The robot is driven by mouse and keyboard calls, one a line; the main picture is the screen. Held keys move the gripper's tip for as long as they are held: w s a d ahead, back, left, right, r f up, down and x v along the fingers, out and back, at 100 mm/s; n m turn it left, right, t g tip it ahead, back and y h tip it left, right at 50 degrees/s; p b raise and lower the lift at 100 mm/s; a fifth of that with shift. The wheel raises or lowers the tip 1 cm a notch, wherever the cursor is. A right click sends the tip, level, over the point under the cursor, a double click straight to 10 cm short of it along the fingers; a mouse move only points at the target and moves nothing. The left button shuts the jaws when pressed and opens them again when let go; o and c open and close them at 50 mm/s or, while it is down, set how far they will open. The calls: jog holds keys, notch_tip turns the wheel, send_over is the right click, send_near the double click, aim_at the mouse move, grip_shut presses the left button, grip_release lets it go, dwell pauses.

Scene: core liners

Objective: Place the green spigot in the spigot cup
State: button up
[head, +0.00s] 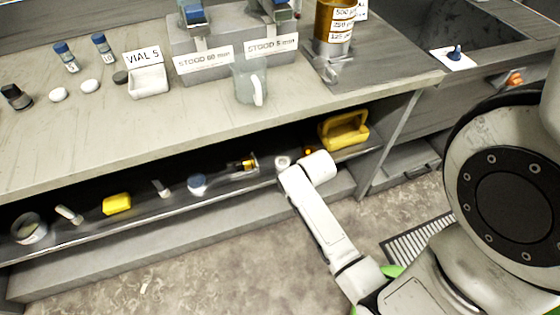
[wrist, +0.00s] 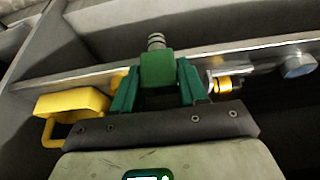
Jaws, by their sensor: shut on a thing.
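My gripper (wrist: 158,82) is shut on the green spigot (wrist: 158,68) in the wrist view. The spigot is a green block with a grey ribbed nozzle pointing up the picture, between the green fingers. In the head view the fingers and spigot cannot be made out; my white arm reaches to the front of the low shelf. A grey cup with a pale handle (head: 250,83) stands at the counter's front edge. No label shows whether it is the spigot cup.
The low shelf (head: 140,213) holds a yellow handled carrier (head: 343,130), a blue-topped jar (head: 197,184) and a yellow block (head: 117,204). The counter (head: 110,130) above carries a white tray (head: 148,82) and a brown bottle (head: 334,22). A blue pointed piece (head: 455,52) sits at right.

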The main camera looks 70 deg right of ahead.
jog(key=w+d, duration=0.6)
jog(key=d, duration=0.1)
jog(key=w+d+b, duration=0.1)
jog(key=w+d, duration=0.2)
jog(key=d, duration=0.1)
jog(key=shift+w+d+f, duration=0.15)
jog(key=shift+w+f, duration=0.1)
jog(key=shift+w, duration=0.1)
jog(key=shift+f, duration=1.5)
jog(key=shift+f+b, duration=0.1)
jog(key=shift+b, duration=0.2)
jog(key=o, duration=1.1)
